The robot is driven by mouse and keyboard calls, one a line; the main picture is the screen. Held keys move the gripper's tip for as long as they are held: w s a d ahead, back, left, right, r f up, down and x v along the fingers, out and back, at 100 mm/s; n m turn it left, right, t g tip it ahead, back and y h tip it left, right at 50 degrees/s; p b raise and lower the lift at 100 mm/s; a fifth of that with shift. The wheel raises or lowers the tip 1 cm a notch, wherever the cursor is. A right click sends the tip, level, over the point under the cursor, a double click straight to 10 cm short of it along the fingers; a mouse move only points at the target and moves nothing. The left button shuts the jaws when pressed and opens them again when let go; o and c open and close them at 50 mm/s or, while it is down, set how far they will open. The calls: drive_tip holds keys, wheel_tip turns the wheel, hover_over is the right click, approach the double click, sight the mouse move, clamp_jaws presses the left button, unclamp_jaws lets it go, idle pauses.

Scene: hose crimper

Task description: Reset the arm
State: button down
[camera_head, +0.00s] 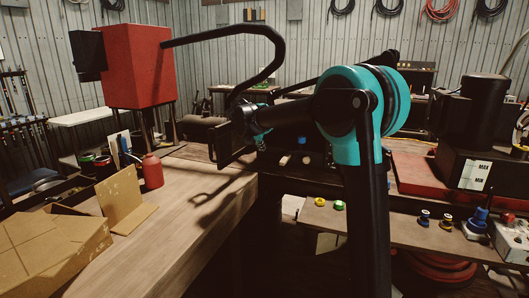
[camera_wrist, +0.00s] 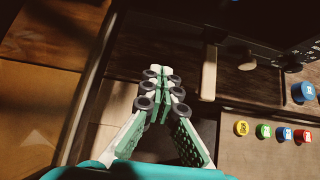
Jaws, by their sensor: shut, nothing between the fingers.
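My gripper (camera_wrist: 161,70) shows in the wrist view with its green and white fingers drawn together at the tips. Nothing is visible between them. It points over the dark bench area, left of a row of coloured buttons. In the head view my teal and black arm reaches left toward the wooden workbench (camera_head: 200,190) and casts a shadow on it. The gripper fingers are hard to make out there.
A red bottle (camera_head: 152,171) and a cardboard box (camera_head: 50,248) stand on the workbench at left. A red box-shaped machine (camera_head: 140,65) with a curved black tube (camera_head: 240,30) rises behind. Buttons, including a yellow one (camera_wrist: 241,128), line the front ledge. The workbench's middle is largely clear.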

drive_tip(key=s+d+f+m+g, duration=0.1)
drive_tip(key=s+d+f+m, duration=0.3)
drive_tip(key=s+d+m, duration=0.1)
drive_tip(key=s+d+f+m+g, duration=0.1)
drive_tip(key=s+d+f+m, duration=0.3)
drive_tip(key=s+d+m, duration=0.2)
drive_tip(key=s+d+f+m+g+y, duration=0.1)
drive_tip(key=s+d+f+m, duration=0.3)
drive_tip(key=s, duration=0.5)
drive_tip(key=shift+s+d+f+m, duration=0.1)
drive_tip(key=shift+s+d+m, duration=0.05)
drive_tip(key=shift+d+m, duration=0.4)
drive_tip(key=shift+s+d+m, duration=0.1)
drive_tip(key=shift+d+m, duration=0.25)
drive_tip(key=shift+d, duration=0.4)
drive_tip(key=s+d+f+m, duration=0.1)
drive_tip(key=s+f+m, duration=0.3)
drive_tip(key=s, duration=0.3)
drive_tip(key=s+d+f+m+y, duration=0.1)
drive_tip(key=s+d+f+m, duration=0.1)
drive_tip(key=s+f+m, duration=0.2)
drive_tip(key=s+d+f+m+g+y, duration=0.1)
drive_tip(key=s+f+m, duration=0.4)
drive_tip(key=s, duration=0.5)
drive_tip(key=shift+s+d+m, duration=0.25)
drive_tip(key=shift+d+m, duration=0.05)
drive_tip(key=shift+m, duration=0.8)
